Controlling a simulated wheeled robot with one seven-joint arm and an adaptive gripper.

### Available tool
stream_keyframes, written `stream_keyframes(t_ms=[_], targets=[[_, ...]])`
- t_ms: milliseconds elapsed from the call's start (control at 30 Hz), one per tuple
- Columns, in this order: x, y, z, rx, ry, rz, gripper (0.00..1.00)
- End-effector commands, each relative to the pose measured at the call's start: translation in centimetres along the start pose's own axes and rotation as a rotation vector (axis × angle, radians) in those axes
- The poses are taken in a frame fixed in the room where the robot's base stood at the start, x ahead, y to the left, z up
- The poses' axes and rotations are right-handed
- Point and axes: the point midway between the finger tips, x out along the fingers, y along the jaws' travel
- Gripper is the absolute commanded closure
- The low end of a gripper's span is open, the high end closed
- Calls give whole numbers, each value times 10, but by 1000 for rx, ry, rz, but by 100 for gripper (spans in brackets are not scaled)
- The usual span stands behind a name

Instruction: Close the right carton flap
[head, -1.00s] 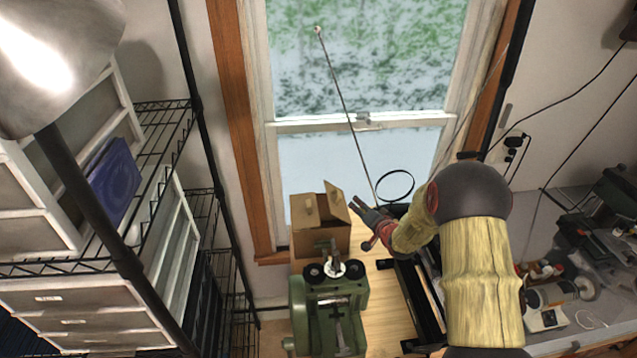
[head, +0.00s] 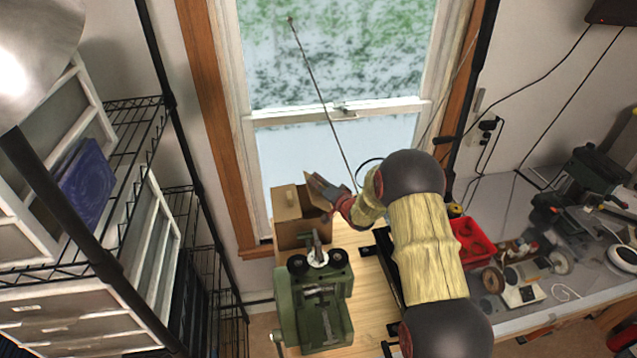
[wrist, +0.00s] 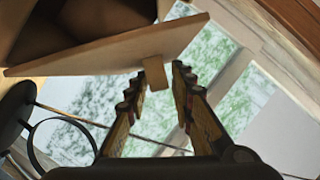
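The brown carton (head: 290,235) stands on the wooden bench, below the window. Its right flap (head: 317,192) stands raised at a slant, and its other flap (head: 288,203) carries a small knob. The carton's dark interior (wrist: 75,25) shows behind the flap.
A green machine (head: 314,300) stands right in front of the carton. A thin rod (head: 322,100) leans up across the window behind. A wire shelf (head: 130,140) is on the left. A red bin (head: 472,243) and tools are on the right.

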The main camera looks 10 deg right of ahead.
Motion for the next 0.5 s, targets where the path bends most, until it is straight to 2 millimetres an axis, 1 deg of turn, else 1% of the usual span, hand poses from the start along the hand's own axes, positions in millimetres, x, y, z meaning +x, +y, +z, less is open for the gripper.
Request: stream_keyframes(t_ms=[300, 500], targets=[[2, 0, 0, 0, 0, 0, 76], [2, 0, 0, 0, 0, 0, 88]])
